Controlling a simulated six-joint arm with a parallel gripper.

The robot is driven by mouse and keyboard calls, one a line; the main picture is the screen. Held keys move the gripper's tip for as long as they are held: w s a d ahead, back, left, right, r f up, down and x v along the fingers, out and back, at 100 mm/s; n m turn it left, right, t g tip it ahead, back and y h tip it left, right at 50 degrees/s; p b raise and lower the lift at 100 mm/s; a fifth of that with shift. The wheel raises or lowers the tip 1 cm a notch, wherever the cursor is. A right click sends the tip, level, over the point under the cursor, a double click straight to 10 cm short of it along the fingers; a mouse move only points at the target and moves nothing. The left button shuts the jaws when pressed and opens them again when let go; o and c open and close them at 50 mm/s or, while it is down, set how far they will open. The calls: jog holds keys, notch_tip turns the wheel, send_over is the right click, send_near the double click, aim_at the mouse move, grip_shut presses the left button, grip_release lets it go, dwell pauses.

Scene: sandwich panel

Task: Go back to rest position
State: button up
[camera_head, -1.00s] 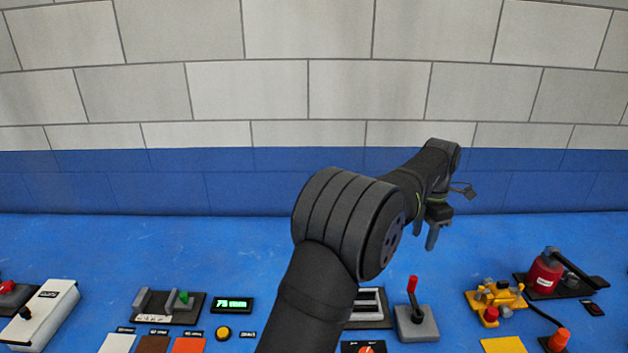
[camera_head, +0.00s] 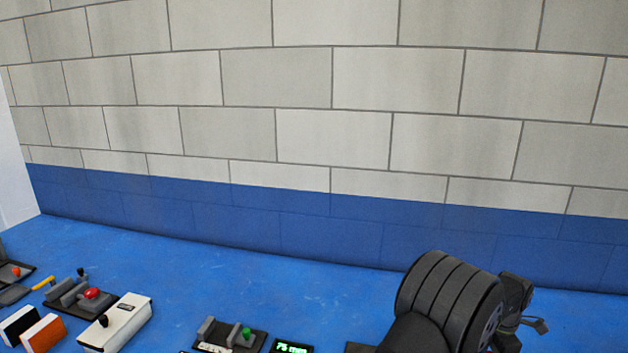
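My arm shows at the lower right, with its large black ribbed joint in front. My gripper (camera_head: 506,342) is just behind that joint, at the bottom edge of the picture. Only a small part of it shows, so I cannot tell whether it is open or shut. I see nothing held in the visible part. The blue work surface (camera_head: 300,290) lies below and behind it.
A white box (camera_head: 115,325) stands at the lower left, by a device with a red button (camera_head: 91,294). A fixture with a green knob (camera_head: 246,332) and a lit green display (camera_head: 291,348) are at the bottom centre. The surface behind them is clear.

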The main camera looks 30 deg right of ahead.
jog(key=shift+f, duration=0.2)
jog(key=shift+r, duration=0.1)
